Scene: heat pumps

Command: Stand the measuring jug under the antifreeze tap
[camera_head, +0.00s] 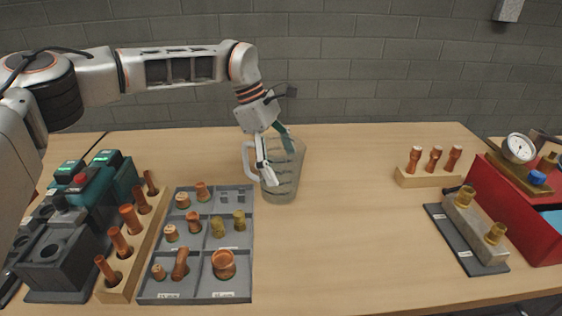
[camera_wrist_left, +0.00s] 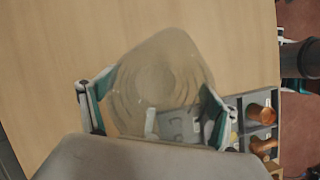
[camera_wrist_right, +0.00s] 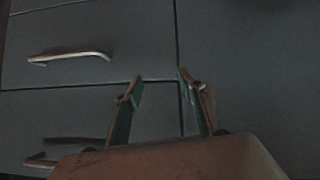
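The clear measuring jug (camera_head: 284,182) stands upright on the wooden table, its handle toward the left. It also shows between my left fingers in the left wrist view (camera_wrist_left: 160,75). My left gripper (camera_head: 274,152) is at the jug from above, one finger in front of its wall and the teal pad of the other at its rim. The fingers are spread about as wide as the jug; whether both press on it I cannot tell. My right gripper (camera_wrist_right: 160,85) is open and empty in front of grey drawers. I cannot make out an antifreeze tap in any view.
A grey compartment tray (camera_head: 205,243) of copper and brass fittings lies left of the jug, beside a wooden pipe rack (camera_head: 122,290) and dark machines. At right are another rack (camera_head: 428,181), a brass-fitted block (camera_head: 478,232) and a red box (camera_head: 520,208) with a gauge. The table's middle is clear.

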